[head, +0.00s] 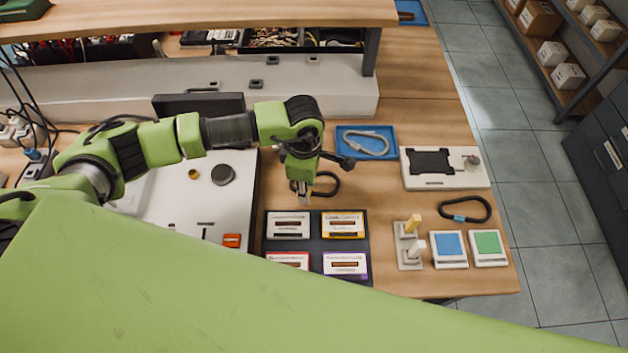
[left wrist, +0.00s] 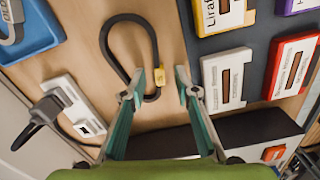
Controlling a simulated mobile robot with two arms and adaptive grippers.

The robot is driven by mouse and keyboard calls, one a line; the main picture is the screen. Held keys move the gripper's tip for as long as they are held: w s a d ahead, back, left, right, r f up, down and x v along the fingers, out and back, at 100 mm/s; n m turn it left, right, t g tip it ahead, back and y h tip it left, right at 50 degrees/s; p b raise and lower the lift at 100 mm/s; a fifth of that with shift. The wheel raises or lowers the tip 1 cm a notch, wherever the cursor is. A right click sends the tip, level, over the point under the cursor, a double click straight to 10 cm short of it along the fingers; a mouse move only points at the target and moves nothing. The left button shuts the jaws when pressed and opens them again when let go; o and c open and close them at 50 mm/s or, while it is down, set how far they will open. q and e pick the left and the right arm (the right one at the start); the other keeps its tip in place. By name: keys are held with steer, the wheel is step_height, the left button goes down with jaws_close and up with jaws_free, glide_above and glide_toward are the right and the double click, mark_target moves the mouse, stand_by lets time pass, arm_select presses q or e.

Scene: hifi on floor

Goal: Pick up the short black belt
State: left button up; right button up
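A black belt loop (head: 327,188) with a yellow band lies on the wooden table, partly hidden by my left gripper (head: 303,197) in the head view. The belt (left wrist: 112,42) also shows in the left wrist view. My left gripper (left wrist: 160,77) is open there, with the belt's banded side between its fingertips; I cannot tell whether they touch it. A second black belt loop (head: 487,207) with a blue band lies at the table's right side. My right gripper is not in view.
A blue tray (head: 342,150) with a grey loop stands behind the gripper. A dark tray (head: 315,240) of labelled boxes lies in front. A white device (head: 445,183), a stand with pegs (head: 410,262) and blue and green pads stand to the right. A shelf (head: 230,12) overhangs the back.

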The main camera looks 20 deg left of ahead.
arm_select(q)
steer(key=shift+f, duration=0.4)
jaws_close()
steer(key=shift+r, duration=0.1)
